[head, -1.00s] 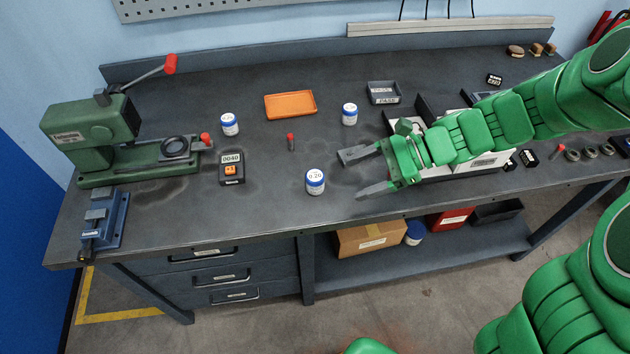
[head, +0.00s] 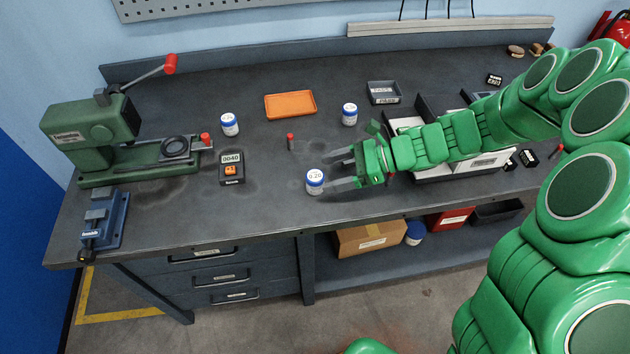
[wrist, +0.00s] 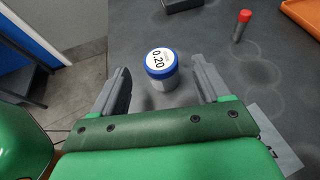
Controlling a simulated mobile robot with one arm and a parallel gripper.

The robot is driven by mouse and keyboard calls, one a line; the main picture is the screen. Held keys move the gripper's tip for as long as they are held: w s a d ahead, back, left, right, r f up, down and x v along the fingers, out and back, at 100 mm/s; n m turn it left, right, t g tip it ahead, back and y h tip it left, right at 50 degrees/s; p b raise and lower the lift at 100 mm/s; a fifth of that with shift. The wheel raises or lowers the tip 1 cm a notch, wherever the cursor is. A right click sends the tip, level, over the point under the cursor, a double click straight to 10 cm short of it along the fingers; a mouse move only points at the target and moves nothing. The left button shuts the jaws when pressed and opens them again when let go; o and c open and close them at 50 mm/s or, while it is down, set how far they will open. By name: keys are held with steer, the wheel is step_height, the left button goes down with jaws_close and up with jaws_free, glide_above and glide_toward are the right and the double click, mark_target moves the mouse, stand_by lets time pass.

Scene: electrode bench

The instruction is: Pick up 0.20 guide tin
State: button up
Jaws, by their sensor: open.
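The 0.20 guide tin (head: 315,182) is a small white tin with a blue-rimmed lid, standing upright near the front edge of the bench. In the wrist view the tin (wrist: 161,68) shows its "0.20" label, just ahead of and between the two open fingers. My gripper (head: 342,171) is open and empty, its fingertips at the right side of the tin. In the wrist view my gripper (wrist: 163,86) has gaps between each finger and the tin.
Two similar tins (head: 229,124) (head: 349,113) stand farther back. A red-capped stick (head: 291,142) stands behind the tin. A 0040 display box (head: 231,168) is to the left, an orange tray (head: 290,105) behind. A green press (head: 100,140) fills the left end.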

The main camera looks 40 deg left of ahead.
mark_target(319, 176)
steer(key=shift+x, duration=2.45)
steer(key=shift+w, duration=0.1)
steer(key=c, duration=1.1)
